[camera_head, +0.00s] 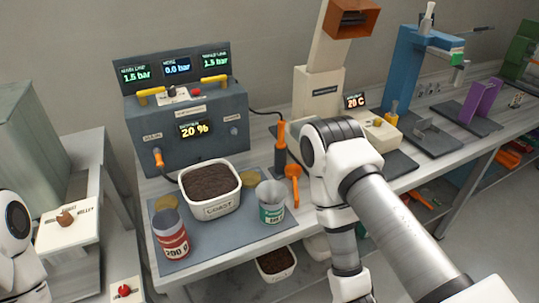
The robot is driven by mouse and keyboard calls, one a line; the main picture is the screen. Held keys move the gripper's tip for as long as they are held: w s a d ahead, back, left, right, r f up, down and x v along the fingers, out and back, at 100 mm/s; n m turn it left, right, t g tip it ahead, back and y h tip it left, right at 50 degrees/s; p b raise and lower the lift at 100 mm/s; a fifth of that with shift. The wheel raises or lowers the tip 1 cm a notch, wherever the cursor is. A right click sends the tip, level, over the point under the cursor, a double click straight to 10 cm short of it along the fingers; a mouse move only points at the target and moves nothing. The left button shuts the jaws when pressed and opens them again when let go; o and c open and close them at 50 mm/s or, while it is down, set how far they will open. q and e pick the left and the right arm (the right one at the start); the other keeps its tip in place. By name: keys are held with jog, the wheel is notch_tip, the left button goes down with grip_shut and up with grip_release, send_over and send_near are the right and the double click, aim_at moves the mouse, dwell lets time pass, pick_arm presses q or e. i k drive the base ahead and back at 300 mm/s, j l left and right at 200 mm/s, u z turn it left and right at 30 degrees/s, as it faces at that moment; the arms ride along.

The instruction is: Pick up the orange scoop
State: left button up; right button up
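The orange scoop (292,172) is at the right end of the dark mat on the near table, just right of the grey-and-green cup (271,201). Its rounded end is up and its narrow part points down. My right arm crosses the picture just to the right of the scoop, with its elbow bent and the forearm hanging down past the table's front. The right gripper is out of the frame at the bottom. Only part of my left arm shows at the left edge, and its gripper is not visible.
A white tub of dark grounds (211,190) and a red-and-grey can (171,234) stand on the mat (215,243). An orange-handled tool (281,146) stands behind the scoop. A grey control box (190,130) backs the table. A second tub (276,263) sits below.

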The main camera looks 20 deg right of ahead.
aim_at(293, 172)
jog(key=l+z, duration=0.15)
jog(key=l, duration=1.2)
